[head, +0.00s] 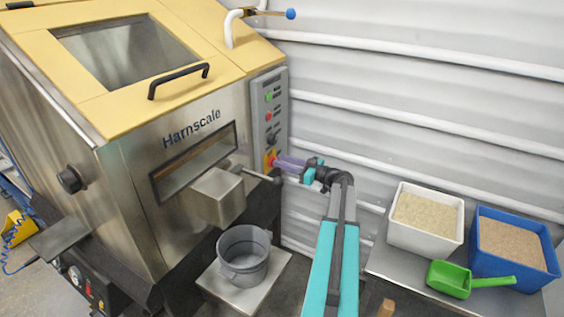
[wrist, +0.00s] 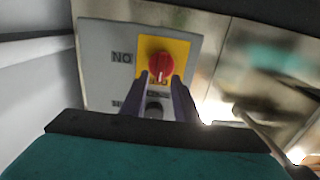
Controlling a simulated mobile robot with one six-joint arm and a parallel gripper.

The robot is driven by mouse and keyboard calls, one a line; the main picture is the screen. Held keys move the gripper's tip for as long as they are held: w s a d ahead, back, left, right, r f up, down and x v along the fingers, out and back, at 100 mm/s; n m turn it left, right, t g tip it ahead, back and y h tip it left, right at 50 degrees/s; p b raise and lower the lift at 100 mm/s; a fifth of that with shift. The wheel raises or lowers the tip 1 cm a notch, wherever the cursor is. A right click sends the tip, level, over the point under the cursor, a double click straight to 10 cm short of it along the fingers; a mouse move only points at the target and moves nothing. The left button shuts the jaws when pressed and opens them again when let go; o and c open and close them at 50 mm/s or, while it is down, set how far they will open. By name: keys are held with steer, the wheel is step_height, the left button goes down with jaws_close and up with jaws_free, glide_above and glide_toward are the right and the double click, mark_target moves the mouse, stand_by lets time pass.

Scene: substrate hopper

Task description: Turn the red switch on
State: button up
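The red switch (wrist: 160,66) is a round red knob on a yellow plate (wrist: 181,50), set in a grey control panel. A label beside it appears upside down in the wrist view. In the head view the yellow plate (head: 271,158) is low on the panel, partly hidden by my gripper. My gripper (wrist: 161,77) points at the panel, its two purple fingers apart, tips at the lower left and lower right of the knob. I see no clear contact with it. In the head view my gripper (head: 281,162) is right at the panel's lower end.
The steel hopper machine (head: 190,140) fills the left. A lever with a dark knob (head: 275,176) juts out just below my gripper. A grey bucket (head: 243,254) stands below the spout. A white bin (head: 425,218), blue bin (head: 512,243) and green scoop (head: 450,279) are at right.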

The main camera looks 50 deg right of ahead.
steer(key=shift+w+a, duration=0.1)
steer(key=shift+w, duration=0.2)
jaws_close()
steer(key=shift+f+m+b, duration=0.1)
steer(key=shift+m+b, duration=0.3)
steer(key=shift+b, duration=0.05)
steer(key=m, duration=0.5)
steer(key=d+f+m+b, duration=0.1)
steer(key=m, duration=1.1)
steer(key=shift+w+d+f+b, duration=0.2)
steer(key=shift+d+b, duration=0.15)
steer(key=shift+d, duration=0.05)
stand_by(0.3)
